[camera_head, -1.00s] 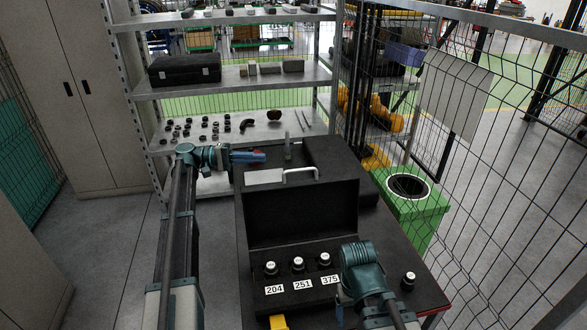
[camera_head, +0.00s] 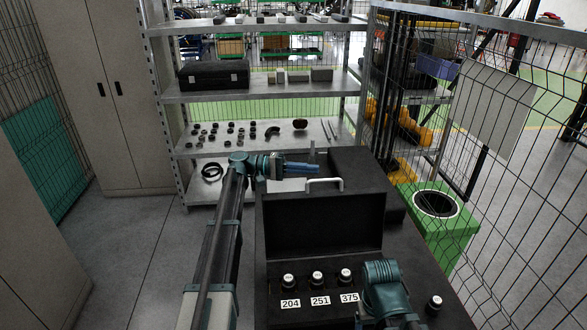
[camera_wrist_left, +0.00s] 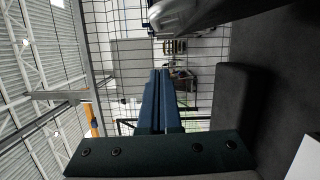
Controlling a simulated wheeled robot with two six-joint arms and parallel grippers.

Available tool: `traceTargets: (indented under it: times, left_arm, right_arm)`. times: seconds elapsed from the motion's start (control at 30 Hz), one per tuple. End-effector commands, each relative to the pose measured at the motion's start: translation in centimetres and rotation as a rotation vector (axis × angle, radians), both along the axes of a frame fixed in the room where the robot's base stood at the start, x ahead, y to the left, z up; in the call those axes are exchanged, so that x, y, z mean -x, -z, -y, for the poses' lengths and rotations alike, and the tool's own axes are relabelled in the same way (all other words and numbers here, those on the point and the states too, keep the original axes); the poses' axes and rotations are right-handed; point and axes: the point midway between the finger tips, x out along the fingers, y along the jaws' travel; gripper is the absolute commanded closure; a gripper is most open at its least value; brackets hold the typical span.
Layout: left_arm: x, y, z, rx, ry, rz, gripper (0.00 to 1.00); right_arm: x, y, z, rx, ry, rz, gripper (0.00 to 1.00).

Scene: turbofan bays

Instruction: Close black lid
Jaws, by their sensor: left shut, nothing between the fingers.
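The black lid (camera_head: 322,224) stands open and upright behind the black case (camera_head: 274,302), with a pale handle (camera_head: 325,184) on its top edge. Several small knob-like pieces, including one (camera_head: 317,278) above the 251 label, sit in the case. My left gripper (camera_head: 315,168) is shut and empty, level, just behind and above the lid's top edge near the handle. In the left wrist view its blue fingers (camera_wrist_left: 162,100) lie together. My right arm covers the case's right front; its fingers are not clearly seen.
A metal shelf (camera_head: 260,94) with small parts and a closed black case (camera_head: 214,74) stands behind. A green bin (camera_head: 426,232) and wire fence are at right. A loose knob-like piece (camera_head: 434,304) stands on the table right of my right arm.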

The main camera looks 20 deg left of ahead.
Motion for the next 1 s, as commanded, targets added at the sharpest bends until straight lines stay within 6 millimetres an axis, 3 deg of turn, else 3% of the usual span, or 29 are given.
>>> traceTargets:
  times: [0.07,0.2,0.4,0.87,1.0]
  left_arm:
    - [-0.1,0.0,1.6,0.0,0.002,0.0,1.0]
    - [2.2,-0.1,2.2,0.0,-0.001,0.0,1.0]
    - [3.4,-0.2,2.7,0.0,-0.001,0.0,1.0]
    - [3.5,-0.2,2.8,0.0,0.0,0.002,1.0]
    - [3.6,-0.6,3.8,-0.008,0.002,0.022,1.0]
  right_arm:
    - [0.0,0.0,0.0,0.0,0.0,0.0,0.22]
    - [0.0,-0.2,0.0,0.0,0.0,0.0,0.22]
    - [0.0,-0.2,0.0,0.0,0.0,0.0,0.22]
    - [0.0,-0.3,0.0,0.0,0.0,0.0,0.22]
    - [0.0,-0.8,0.0,0.0,0.0,0.0,0.22]
